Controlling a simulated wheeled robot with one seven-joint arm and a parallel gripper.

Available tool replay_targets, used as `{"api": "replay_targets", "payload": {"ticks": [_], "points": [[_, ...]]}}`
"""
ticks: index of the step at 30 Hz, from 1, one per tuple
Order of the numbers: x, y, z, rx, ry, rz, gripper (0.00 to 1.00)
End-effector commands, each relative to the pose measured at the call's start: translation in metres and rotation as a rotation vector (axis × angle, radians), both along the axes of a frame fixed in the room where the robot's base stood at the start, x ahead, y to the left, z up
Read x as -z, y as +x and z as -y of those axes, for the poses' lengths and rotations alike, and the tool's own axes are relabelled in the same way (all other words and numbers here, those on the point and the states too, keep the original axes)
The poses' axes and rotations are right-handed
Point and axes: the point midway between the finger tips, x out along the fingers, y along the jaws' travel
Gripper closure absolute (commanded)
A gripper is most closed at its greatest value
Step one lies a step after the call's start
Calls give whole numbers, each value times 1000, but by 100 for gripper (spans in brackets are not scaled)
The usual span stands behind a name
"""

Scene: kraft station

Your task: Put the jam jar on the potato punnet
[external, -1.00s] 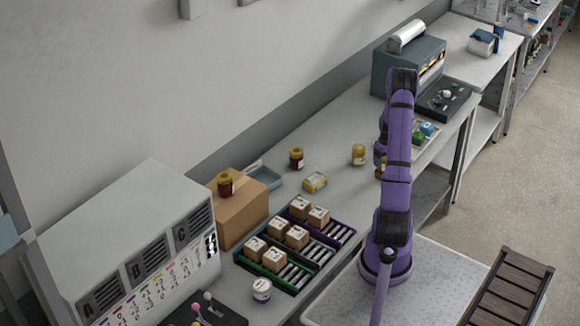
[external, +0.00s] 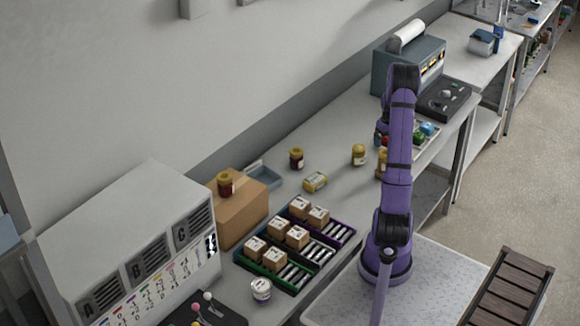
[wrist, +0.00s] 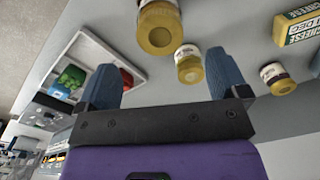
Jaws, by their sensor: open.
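A dark red jar with a gold lid (external: 296,158), which looks like jam, stands upright on the bench left of my arm. A similar jar (external: 225,183) stands on the cardboard box. I cannot make out a potato punnet for certain. My gripper (wrist: 165,72) has its blue fingers wide apart with nothing held. In the external view it is mostly hidden by my arm. Beyond the fingers in the wrist view are a near yellow-lidded jar (wrist: 160,27), another jar (wrist: 188,65) between the fingertips, and a third (wrist: 277,77) to the right; their contents are hard to tell.
A yellow cheese pack (external: 315,182) lies on the bench, also seen in the wrist view (wrist: 297,26). A pale tray (wrist: 122,58) holds green and red items. Crates of small boxes (external: 335,240) stand at the front. Bare bench lies around the jars.

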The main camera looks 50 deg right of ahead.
Motion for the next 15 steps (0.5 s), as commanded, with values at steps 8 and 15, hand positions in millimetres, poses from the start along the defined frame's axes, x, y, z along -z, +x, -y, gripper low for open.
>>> {"api": "replay_targets", "payload": {"ticks": [8,15], "points": [[-22,0,0,0,-1,0,7],[-44,16,-22,-24,-19,11,7]]}}
